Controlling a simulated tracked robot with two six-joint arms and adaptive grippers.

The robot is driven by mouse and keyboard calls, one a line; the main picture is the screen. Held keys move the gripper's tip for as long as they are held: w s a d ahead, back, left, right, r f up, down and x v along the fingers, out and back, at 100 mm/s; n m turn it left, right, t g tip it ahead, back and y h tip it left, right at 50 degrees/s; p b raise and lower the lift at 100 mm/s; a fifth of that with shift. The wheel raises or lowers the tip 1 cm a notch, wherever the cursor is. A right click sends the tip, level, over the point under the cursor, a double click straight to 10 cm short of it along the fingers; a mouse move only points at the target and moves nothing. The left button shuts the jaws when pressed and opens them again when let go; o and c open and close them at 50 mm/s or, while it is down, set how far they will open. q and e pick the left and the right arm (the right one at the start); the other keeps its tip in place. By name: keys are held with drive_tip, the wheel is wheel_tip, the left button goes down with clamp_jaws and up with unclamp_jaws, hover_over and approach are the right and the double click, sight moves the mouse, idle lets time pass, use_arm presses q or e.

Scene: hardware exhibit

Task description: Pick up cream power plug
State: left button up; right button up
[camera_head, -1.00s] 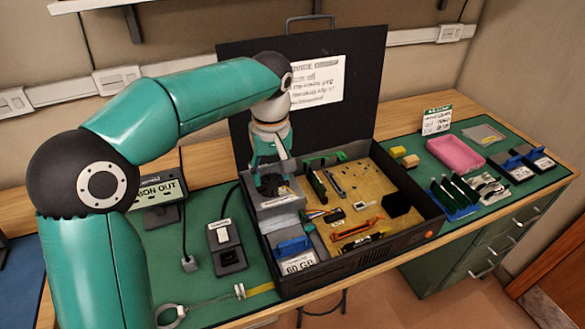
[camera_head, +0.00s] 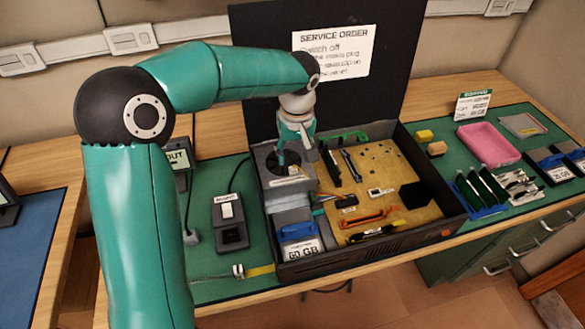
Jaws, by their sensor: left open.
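My left gripper (camera_head: 293,160) points down over the grey power supply (camera_head: 290,195) in the left part of the open black computer case (camera_head: 392,244). Its fingers are apart. A small pale patch (camera_head: 293,170) shows on the dark round part just below the fingers; I cannot tell whether it is the cream power plug. No other clear cream power plug stands out. My right gripper is not in view.
A switch box (camera_head: 230,235) with a pale rocker stands left of the case. A blue-handled 60 GB drive (camera_head: 300,250) sits at the case's front left. The raised lid (camera_head: 385,60) stands behind. A pink tray (camera_head: 488,144) and several cards (camera_head: 478,188) are on the right.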

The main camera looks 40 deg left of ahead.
sight(294, 167)
use_arm(q)
drive_tip(key=shift+w+a+f+p, duration=0.1)
drive_tip(key=shift+w+f+p, duration=0.05)
drive_tip(key=shift+f, duration=0.8)
drive_tip(key=shift+w+a+f+p, duration=0.15)
drive_tip(key=shift+f+p, duration=0.05)
drive_tip(key=shift+f, duration=0.75)
drive_tip(key=shift+w+a+f+p, duration=0.1)
drive_tip(key=shift+w+f+p, duration=0.05)
drive_tip(key=shift+f, duration=0.8)
drive_tip(key=c, duration=0.8)
